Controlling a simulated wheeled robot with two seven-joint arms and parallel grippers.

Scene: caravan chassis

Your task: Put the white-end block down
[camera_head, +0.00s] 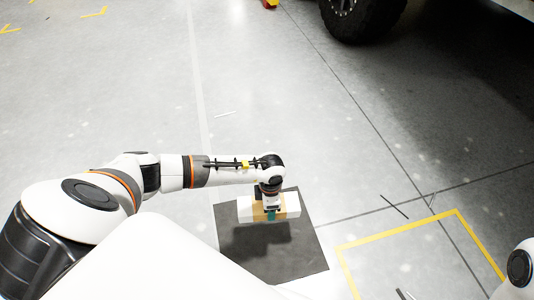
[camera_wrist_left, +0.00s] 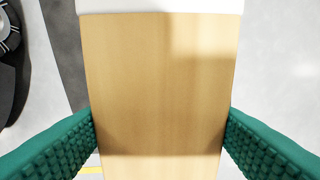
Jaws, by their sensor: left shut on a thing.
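The white-end block (camera_head: 290,204) has white ends and a tan wooden middle. In the head view it is over the dark square mat (camera_head: 298,263), lying level and crosswise; I cannot tell whether it touches the mat. My left gripper (camera_head: 271,213) points down from above and is shut on the block's middle. In the left wrist view the tan middle (camera_wrist_left: 158,80) fills the space between the green ribbed finger pads of the gripper (camera_wrist_left: 160,130), with one white end (camera_wrist_left: 160,6) at the top. My right gripper is out of view.
A yellow floor outline (camera_head: 403,227) lies right of the mat, with thin dark pieces (camera_head: 394,206) near it. A vehicle wheel (camera_head: 362,14) stands at the top right. A small red and yellow object (camera_head: 270,3) is at the top edge. The grey floor beyond the mat is mostly clear.

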